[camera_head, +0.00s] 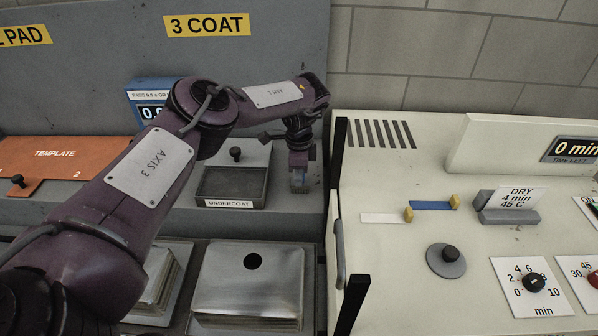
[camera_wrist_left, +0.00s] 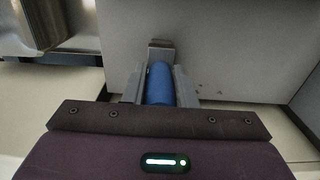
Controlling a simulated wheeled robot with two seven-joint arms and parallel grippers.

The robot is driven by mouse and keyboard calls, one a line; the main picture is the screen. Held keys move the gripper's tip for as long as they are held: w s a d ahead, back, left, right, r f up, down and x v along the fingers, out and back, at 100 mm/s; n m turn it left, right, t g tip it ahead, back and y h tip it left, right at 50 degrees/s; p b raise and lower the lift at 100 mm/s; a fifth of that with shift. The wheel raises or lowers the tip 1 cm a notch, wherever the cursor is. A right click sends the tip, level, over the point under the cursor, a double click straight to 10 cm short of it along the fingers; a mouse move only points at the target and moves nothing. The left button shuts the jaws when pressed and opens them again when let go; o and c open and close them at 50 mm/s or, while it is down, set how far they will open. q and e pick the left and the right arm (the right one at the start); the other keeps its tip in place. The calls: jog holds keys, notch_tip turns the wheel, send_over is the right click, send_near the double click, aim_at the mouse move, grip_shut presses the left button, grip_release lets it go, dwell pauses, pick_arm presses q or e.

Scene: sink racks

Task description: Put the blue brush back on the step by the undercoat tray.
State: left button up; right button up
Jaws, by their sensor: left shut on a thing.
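The blue brush (camera_wrist_left: 160,84) lies between the two grey fingers of my left gripper (camera_wrist_left: 159,78) in the left wrist view, where its rounded blue handle shows. My left gripper (camera_head: 299,172) is shut on it, just right of the undercoat tray (camera_head: 230,202) in the head view. Only a little of the brush shows there, below the wrist. The tray is dark, shallow and labelled UNDERCOAT, and it stands on the grey step (camera_head: 283,222). I cannot tell whether the brush touches the step. My right gripper is not in view.
A cream machine (camera_head: 385,290) with dials and a black-edged side stands close to the right of my gripper. The grey back panel (camera_head: 270,60) rises behind. Metal covers (camera_head: 250,280) lie in front of the step, and an orange template (camera_head: 60,157) lies at left.

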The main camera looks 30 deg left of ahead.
pick_arm(q)
jog(key=o, duration=1)
jog(key=shift+f, duration=0.1)
jog(key=shift+r, duration=0.6)
notch_tip(320, 180, up, 10)
jog(key=shift+d+f+b, duration=0.1)
jog(key=shift+b, duration=1.15)
jog(key=shift+r, duration=0.65)
